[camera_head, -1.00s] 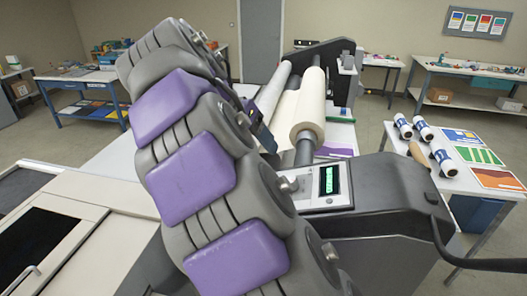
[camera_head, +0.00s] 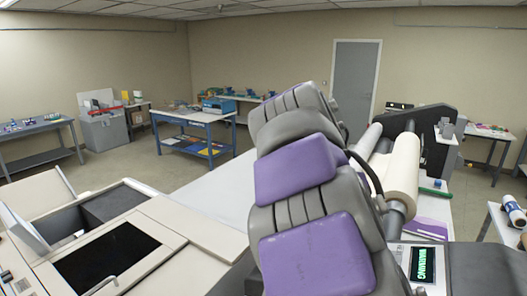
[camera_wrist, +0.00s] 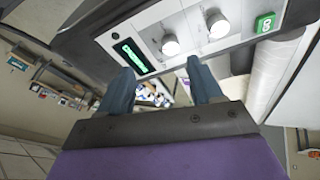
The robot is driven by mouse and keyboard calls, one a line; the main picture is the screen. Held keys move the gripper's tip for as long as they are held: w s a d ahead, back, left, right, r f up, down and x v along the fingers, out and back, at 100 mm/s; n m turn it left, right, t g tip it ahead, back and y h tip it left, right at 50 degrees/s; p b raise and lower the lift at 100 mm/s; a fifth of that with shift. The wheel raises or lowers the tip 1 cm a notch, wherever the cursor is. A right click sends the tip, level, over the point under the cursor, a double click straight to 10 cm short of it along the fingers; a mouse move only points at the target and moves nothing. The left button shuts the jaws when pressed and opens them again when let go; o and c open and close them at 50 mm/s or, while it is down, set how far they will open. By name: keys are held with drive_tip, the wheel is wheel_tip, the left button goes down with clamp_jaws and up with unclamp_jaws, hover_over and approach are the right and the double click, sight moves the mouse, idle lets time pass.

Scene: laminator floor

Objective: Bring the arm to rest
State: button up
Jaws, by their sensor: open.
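My arm, grey with purple pads, rises in the middle of the head view and hides part of the laminator behind it. My gripper (camera_wrist: 165,88) shows in the wrist view with two blue-grey fingers apart and nothing between them. Beyond the fingertips is the laminator's control panel (camera_wrist: 190,25), with a lit green display (camera_wrist: 133,57), two pale knobs and a green button (camera_wrist: 265,22). Whether the fingers touch the panel I cannot tell. In the head view the gripper is hidden, and the display (camera_head: 423,264) reads "WARMING".
A white film roll (camera_head: 402,170) sits on the laminator at right. A beige machine (camera_head: 130,240) with an open lid fills the lower left. A blue-framed table (camera_head: 207,118) stands behind it. Open floor (camera_head: 140,172) lies at left.

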drive_tip(key=s+a+f+n+y+b, duration=0.1)
drive_tip(key=s+f+n+y+b, duration=0.1)
drive_tip(key=s+f, duration=0.7)
drive_tip(key=s+a+f+n+g+y+b, duration=0.1)
drive_tip(key=s+f+n+b, duration=0.3)
drive_tip(key=s+f, duration=0.6)
drive_tip(key=s+a+f+n+y+b, duration=0.2)
drive_tip(key=s+a+f+n+b, duration=0.1)
drive_tip(key=s+f, duration=0.6)
wheel_tip(320, 180, down, 3)
drive_tip(key=shift+s+a+f+g+y, duration=0.15)
drive_tip(key=shift+s+a+g+y, duration=0.15)
drive_tip(key=shift+g+y, duration=0.1)
